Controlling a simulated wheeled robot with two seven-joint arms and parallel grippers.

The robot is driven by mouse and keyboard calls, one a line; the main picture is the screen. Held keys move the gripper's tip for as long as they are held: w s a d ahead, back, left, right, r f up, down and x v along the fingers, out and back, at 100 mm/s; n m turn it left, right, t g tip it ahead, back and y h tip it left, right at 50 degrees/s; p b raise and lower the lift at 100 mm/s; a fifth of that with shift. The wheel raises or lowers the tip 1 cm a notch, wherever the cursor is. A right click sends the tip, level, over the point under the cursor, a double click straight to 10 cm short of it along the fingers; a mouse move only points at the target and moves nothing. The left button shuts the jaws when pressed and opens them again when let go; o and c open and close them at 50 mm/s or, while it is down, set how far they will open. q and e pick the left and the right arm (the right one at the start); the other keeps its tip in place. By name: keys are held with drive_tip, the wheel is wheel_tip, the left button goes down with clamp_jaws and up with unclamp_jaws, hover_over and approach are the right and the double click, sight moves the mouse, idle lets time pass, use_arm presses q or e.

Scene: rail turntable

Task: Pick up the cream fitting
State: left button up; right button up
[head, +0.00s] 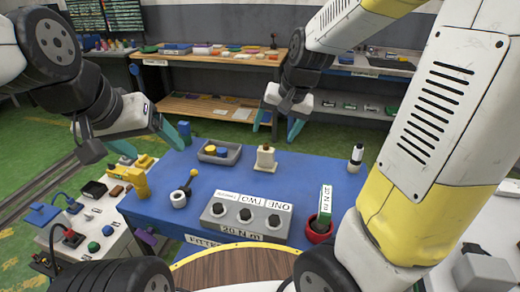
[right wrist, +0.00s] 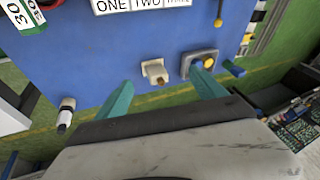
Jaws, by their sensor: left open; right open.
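The cream fitting (head: 265,161) stands upright on the blue table (head: 285,177), toward its far edge. It also shows in the right wrist view (right wrist: 155,71), with a brown tip, between the lines of the two fingers. My right gripper (head: 277,124) is open and empty, above and beyond the fitting in the head view, not touching it. Its teal fingers also show in the right wrist view (right wrist: 163,85). My left gripper (head: 152,145) is open and empty over the table's left far corner, away from the fitting.
A grey tray (head: 235,157) with yellow and blue pieces sits left of the fitting. A black-and-white cylinder (head: 356,158) stands to its right. Nearer are a yellow-knobbed lever (head: 186,185), a grey three-socket block (head: 230,226) and a red bowl (head: 319,235). Clear blue surface lies around the fitting.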

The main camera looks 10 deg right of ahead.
sight(266, 146)
drive_tip(key=w+f+h, duration=0.1)
drive_tip(key=w+f, duration=0.3)
drive_tip(key=w+f+m+h, duration=0.1)
drive_tip(key=w+f, duration=0.3)
drive_tip(key=f, duration=0.1)
drive_tip(key=w+f+h, duration=0.2)
drive_tip(key=w+f, duration=0.2)
drive_tip(key=w, duration=0.1)
drive_tip(key=shift+a+f+m, duration=0.3)
drive_tip(key=shift+f+m, duration=0.1)
drive_tip(key=x, duration=0.8)
drive_tip(key=shift+s+a, duration=0.1)
drive_tip(key=shift+s, duration=0.1)
clamp_jaws()
